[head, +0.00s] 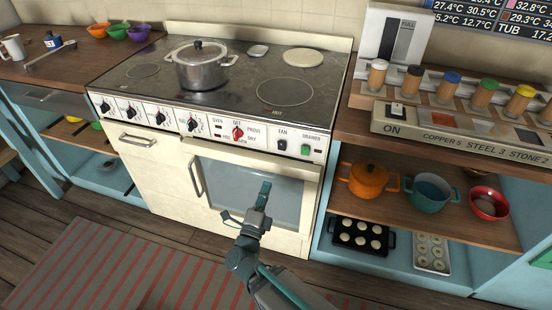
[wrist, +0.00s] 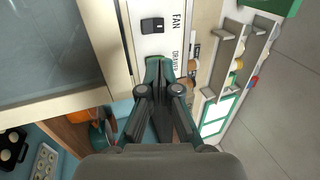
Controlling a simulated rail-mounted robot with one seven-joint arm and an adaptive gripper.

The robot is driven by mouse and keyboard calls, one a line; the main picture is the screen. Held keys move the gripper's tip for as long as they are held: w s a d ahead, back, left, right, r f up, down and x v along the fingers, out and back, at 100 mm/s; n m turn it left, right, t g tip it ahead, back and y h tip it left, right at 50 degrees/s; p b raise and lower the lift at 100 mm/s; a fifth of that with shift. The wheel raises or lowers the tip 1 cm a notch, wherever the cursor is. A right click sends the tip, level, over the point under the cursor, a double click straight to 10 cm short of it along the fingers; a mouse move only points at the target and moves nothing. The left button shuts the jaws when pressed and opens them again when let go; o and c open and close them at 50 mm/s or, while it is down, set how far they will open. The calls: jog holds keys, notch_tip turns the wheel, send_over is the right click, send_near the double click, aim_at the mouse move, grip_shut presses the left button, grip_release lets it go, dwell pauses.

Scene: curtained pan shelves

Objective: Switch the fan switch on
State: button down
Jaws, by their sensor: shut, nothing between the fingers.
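The fan switch (head: 282,144) is a small black rocker under the word FAN, on the right part of the stove's white control panel. It also shows in the wrist view (wrist: 152,25), beside the rotated FAN label. Which way it is tipped is too small to tell. My gripper (head: 265,186) is shut and empty, in front of the oven door and below the panel in the head view. In the wrist view its fingertips (wrist: 157,64) point toward the panel by the DRAWER label, apart from the fan switch. They cover the drawer switch there.
The green drawer switch (head: 305,150) sits just right of the fan switch. A red knob (head: 238,133) is to its left. The oven door handle (head: 196,176) sticks out. A lidded pot (head: 201,68) stands on the stove. Shelves with pans (head: 368,180) are at the right.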

jog(key=shift+w, duration=0.15)
send_near(280, 144)
jog(key=x, duration=0.7)
jog(key=shift+w+d, duration=0.1)
jog(key=shift+d, duration=0.05)
